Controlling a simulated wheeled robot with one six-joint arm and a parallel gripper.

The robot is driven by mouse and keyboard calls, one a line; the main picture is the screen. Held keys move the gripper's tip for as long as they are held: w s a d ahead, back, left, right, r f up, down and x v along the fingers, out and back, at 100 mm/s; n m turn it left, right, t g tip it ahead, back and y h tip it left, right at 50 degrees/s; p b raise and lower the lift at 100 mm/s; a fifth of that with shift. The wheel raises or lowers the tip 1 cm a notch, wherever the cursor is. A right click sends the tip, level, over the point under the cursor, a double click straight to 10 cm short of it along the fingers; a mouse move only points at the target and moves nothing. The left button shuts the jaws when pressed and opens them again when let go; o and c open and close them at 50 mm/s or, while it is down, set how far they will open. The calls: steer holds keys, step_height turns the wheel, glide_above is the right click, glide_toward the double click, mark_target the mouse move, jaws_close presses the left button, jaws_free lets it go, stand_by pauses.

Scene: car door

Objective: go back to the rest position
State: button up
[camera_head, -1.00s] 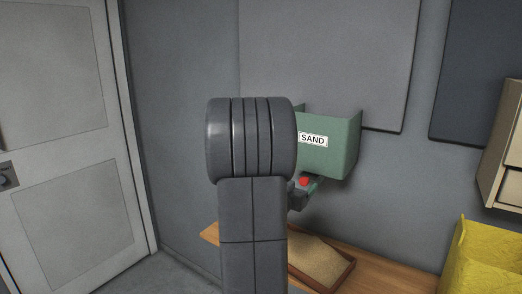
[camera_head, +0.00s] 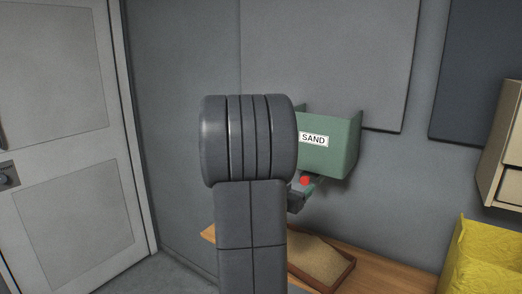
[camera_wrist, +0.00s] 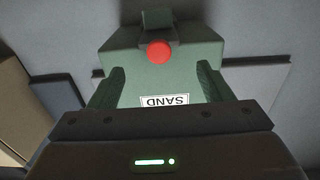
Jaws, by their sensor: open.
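My gripper (camera_wrist: 160,90) is open in the wrist view, its two dark green fingers apart, with nothing visible between them. Beyond the fingers is the green sand dispenser (camera_wrist: 185,55) with an upside-down SAND label and a red button (camera_wrist: 159,51). In the head view the dispenser (camera_head: 335,150) is on the wall, and its red button (camera_head: 305,180) shows low on its left. My arm covers the left part of the dispenser and most of my gripper in the head view. I cannot tell the exact gap between the fingertips and the dispenser.
A wooden tray of sand (camera_head: 347,271) sits on a wooden bench (camera_head: 385,272) below the dispenser. A yellow bin (camera_head: 487,262) stands at lower right, a beige cabinet (camera_head: 505,150) above it. A grey door (camera_head: 65,130) is at left.

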mark_target(303, 181)
steer(key=x, duration=0.3)
steer(key=shift+w+d+f, duration=0.2)
steer(key=shift+w+f, duration=0.1)
steer(key=v, duration=1.2)
steer(key=shift+s+a+p, duration=0.25)
steer(key=shift+s+p, duration=0.05)
steer(key=shift+p, duration=0.15)
steer(key=shift+r, duration=0.1)
steer(key=shift+r, duration=0.1)
